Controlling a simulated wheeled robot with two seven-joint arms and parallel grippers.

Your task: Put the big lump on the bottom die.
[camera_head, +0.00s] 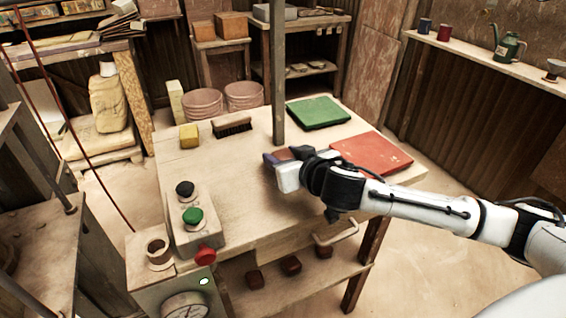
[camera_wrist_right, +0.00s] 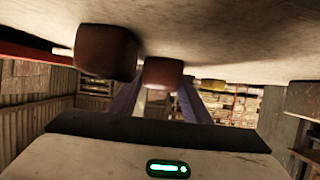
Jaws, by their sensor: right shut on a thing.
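My right gripper (camera_head: 279,165) reaches in from the right, low over the table's middle. In the right wrist view, its fingers (camera_wrist_right: 160,95) are shut on a reddish-brown lump (camera_wrist_right: 162,73). In the head view, a little brown (camera_head: 283,153) shows at the fingers, mostly hidden by them. A second reddish-brown lump (camera_wrist_right: 105,50) sits beside the fingers in the wrist view and looks larger, but I cannot tell which is the big one. I cannot make out the bottom die. My left gripper is not in view.
The wooden table (camera_head: 235,165) holds a red slab (camera_head: 371,152), a green slab (camera_head: 318,111), a brush (camera_head: 232,123) and a yellow block (camera_head: 189,135). A grey post (camera_head: 277,80) rises behind the gripper. A button box (camera_head: 192,220) stands at the front left.

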